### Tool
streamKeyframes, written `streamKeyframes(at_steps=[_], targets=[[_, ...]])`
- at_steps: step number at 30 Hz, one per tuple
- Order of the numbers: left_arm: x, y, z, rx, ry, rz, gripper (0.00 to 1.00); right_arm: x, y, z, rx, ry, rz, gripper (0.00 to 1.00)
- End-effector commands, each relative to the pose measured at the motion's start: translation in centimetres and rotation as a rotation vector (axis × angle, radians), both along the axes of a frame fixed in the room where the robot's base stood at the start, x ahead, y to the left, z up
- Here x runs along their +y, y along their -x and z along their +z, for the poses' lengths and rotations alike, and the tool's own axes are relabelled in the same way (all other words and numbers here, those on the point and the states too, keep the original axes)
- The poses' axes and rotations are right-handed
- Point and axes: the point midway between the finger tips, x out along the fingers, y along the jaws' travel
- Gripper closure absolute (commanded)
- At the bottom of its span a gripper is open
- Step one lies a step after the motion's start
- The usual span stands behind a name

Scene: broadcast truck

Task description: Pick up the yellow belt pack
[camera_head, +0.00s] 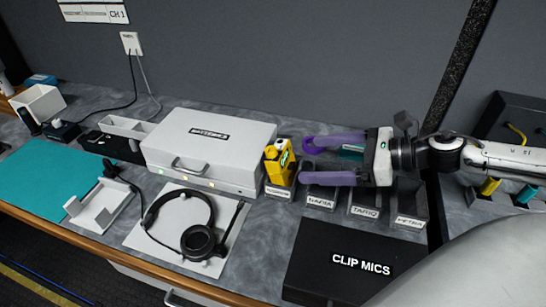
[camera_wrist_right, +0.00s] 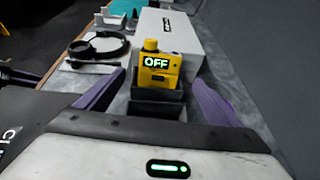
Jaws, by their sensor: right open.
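The yellow belt pack (camera_head: 279,164) stands upright in a small dark labelled holder at the left end of a row of holders. In the right wrist view the yellow belt pack (camera_wrist_right: 155,68) shows a lit display reading OFF. My right gripper (camera_head: 303,160) is open, its two purple fingers pointing left toward the pack. In the right wrist view the fingers (camera_wrist_right: 150,90) spread to either side with the pack ahead between their tips. The gap between fingertips and pack looks small; I cannot tell whether they touch. My left gripper is not in view.
A white batteries case (camera_head: 210,150) stands just left of the pack. A headset (camera_head: 190,230) lies in front of it. A black clip mics case (camera_head: 350,262) sits at the front right. Several dark holders (camera_head: 365,205) line up below my right gripper. The wall is behind.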

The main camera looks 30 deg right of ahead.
Motion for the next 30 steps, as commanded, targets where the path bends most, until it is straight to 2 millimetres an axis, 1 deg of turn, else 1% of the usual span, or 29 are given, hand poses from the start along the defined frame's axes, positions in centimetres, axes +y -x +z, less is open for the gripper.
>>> streamKeyframes(at_steps=[1,5,11,20,27,30], targets=[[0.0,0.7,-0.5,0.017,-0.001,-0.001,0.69,0.4,-0.4,-0.4,0.006,0.005,0.002,0.12],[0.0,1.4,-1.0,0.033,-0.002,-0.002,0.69,1.2,-1.6,-0.6,-0.003,-0.001,0.002,0.12],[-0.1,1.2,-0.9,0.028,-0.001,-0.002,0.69,1.5,-2.4,-1.2,0.000,0.006,-0.003,0.12],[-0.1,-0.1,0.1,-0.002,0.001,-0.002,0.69,2.1,-3.0,-1.2,-0.005,0.003,-0.002,0.12],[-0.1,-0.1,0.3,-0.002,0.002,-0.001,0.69,2.6,-3.7,-1.4,-0.004,0.008,-0.003,0.12],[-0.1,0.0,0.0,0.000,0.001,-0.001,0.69,2.8,-3.9,-1.6,-0.004,0.006,-0.004,0.12]])
